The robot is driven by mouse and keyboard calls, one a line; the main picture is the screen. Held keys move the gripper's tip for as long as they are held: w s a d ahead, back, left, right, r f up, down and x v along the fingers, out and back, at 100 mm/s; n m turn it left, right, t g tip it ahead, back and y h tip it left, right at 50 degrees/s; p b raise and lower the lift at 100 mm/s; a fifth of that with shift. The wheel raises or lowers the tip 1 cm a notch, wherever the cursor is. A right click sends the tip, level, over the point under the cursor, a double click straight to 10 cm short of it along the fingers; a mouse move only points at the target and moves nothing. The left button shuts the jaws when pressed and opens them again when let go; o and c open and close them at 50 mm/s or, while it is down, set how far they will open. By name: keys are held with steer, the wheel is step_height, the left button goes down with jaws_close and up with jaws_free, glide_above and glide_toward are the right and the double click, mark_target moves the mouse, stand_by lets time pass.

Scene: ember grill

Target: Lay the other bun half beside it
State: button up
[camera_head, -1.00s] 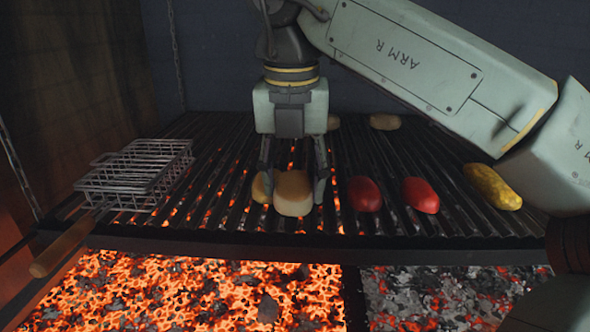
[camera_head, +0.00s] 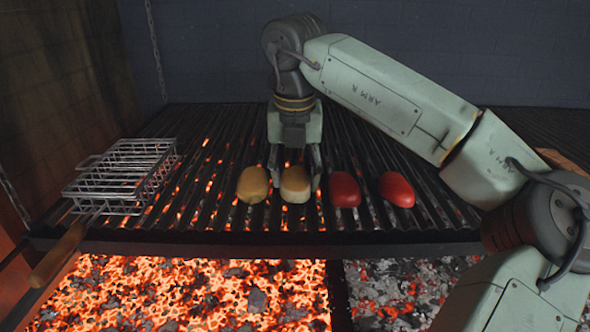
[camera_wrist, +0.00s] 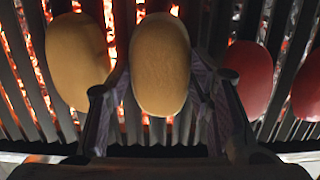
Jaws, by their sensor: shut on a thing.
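One tan bun half (camera_head: 252,185) lies on the grill bars, and it also shows at the left in the wrist view (camera_wrist: 78,60). The other, paler bun half (camera_head: 295,184) is just to its right, a small gap apart. My gripper (camera_wrist: 158,98) is shut on this paler half, with a finger on each side of it; the half fills the middle of the wrist view (camera_wrist: 160,55). It appears at or very near the bars; I cannot tell whether it touches them.
Two red pieces (camera_head: 344,190) (camera_head: 396,190) lie right of the held half. A wire grill basket (camera_head: 122,178) with a wooden handle (camera_head: 58,254) rests at the left. Glowing coals (camera_head: 190,295) lie below the front edge. The bars behind are partly hidden by my arm.

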mark_target(295, 182)
steer(key=shift+f, duration=0.15)
steer(key=o, duration=0.7)
steer(key=r, duration=0.4)
steer(key=s+r, duration=0.1)
steer(key=r, duration=0.3)
steer(key=r+b, duration=0.1)
steer(key=r, duration=0.3)
steer(key=shift+s+r, duration=0.15)
steer(key=shift+s, duration=0.25)
